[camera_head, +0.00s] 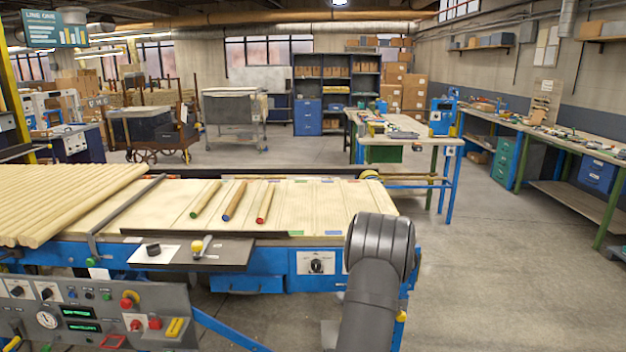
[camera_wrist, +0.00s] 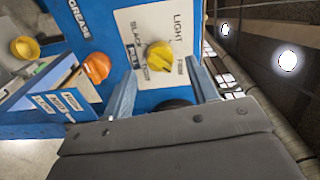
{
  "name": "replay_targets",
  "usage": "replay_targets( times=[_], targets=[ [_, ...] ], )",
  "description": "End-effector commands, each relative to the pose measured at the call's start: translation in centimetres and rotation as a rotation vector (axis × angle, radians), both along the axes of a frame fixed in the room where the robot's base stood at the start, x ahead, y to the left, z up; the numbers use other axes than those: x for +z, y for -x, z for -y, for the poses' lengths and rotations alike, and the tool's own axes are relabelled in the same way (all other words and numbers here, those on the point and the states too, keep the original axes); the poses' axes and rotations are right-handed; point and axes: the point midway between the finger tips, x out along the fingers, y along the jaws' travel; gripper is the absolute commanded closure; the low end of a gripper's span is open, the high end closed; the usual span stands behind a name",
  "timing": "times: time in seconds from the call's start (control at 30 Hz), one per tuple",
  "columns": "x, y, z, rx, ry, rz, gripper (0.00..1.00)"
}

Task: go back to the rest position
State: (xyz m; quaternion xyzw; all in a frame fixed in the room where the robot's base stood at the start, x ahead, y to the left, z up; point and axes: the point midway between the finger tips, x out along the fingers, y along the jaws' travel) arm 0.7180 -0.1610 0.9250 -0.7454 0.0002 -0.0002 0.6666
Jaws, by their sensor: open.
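My gripper (camera_wrist: 161,70) shows in the wrist view with its two blue-grey fingers apart. A yellow knob (camera_wrist: 159,57) on a white plate (camera_wrist: 140,25) appears between and just beyond the fingertips. The plate is lettered LIGHT, BLACK and FIRM and sits on a blue panel (camera_wrist: 105,40). Nothing is held; I cannot tell how far the fingertips are from the knob. In the head view a dark grey part of my arm rises at the lower right, and the gripper is not seen there.
An orange knob (camera_wrist: 96,67) is left of the plate. In the head view three colour-ended rods (camera_head: 235,201) lie on the pale line bed (camera_head: 340,205). A control panel (camera_head: 100,318) is at the lower left. Benches (camera_head: 565,140) line the right wall; the floor (camera_head: 500,260) before them is clear.

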Motion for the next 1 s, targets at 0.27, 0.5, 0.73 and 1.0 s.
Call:
replay_targets(
  times=[0.27, 0.5, 0.73, 1.0],
  targets=[
    [0.0, -3.3, 0.0, 0.000, 0.076, 0.000, 0.46],
    [0.0, -3.2, 0.0, 0.000, 0.270, 0.000, 0.46],
    [0.0, -3.2, 0.0, 0.000, 0.455, 0.000, 0.46],
    [0.0, -3.2, 0.0, 0.000, 0.670, 0.000, 0.46]
  ],
)
